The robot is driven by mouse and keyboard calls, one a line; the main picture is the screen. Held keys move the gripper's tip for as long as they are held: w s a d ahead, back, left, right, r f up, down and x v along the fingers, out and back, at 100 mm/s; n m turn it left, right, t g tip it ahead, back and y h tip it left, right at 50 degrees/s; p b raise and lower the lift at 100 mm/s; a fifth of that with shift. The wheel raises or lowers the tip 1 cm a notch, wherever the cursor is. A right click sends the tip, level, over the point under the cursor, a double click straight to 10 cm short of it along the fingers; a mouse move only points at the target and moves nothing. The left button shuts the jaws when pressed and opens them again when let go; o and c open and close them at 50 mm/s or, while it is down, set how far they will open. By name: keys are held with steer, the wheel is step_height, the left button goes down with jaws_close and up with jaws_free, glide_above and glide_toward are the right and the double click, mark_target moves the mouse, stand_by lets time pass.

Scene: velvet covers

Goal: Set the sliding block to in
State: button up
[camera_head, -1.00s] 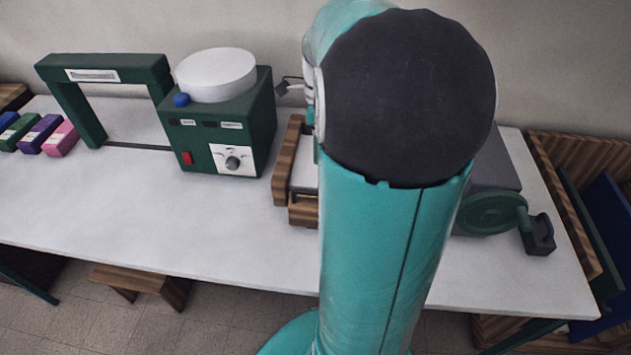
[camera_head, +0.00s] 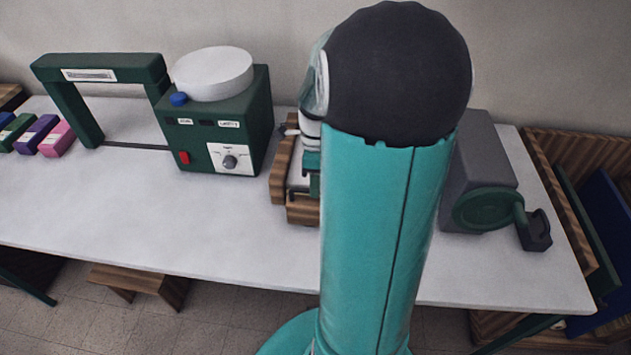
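A wooden fixture (camera_head: 303,212) with a pale inner bed stands on the table, just left of my arm. A small green piece (camera_head: 314,184) shows at its right side and may be the sliding block; my arm hides the rest, so I cannot tell its setting. Only a small part of what looks like my gripper (camera_head: 289,131) shows at the fixture's back end, low over or near it. Its fingers are mostly hidden, so I cannot tell whether it is open or touches the block.
A green machine (camera_head: 257,120) with a white round top stands close left of the fixture. A green arch (camera_head: 100,68) and coloured blocks (camera_head: 57,139) are farther left. A grey box (camera_head: 482,150) with a green crank wheel (camera_head: 487,207) is at right. The table's front left (camera_head: 120,215) is clear.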

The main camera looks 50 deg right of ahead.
jaws_close()
steer(key=shift+d, duration=0.1)
steer(key=w+d, duration=0.4)
steer(key=d, duration=0.1)
steer(key=shift+w+d, duration=0.2)
steer(key=shift+d, duration=0.05)
steer(key=shift+o, duration=1.8)
jaws_free()
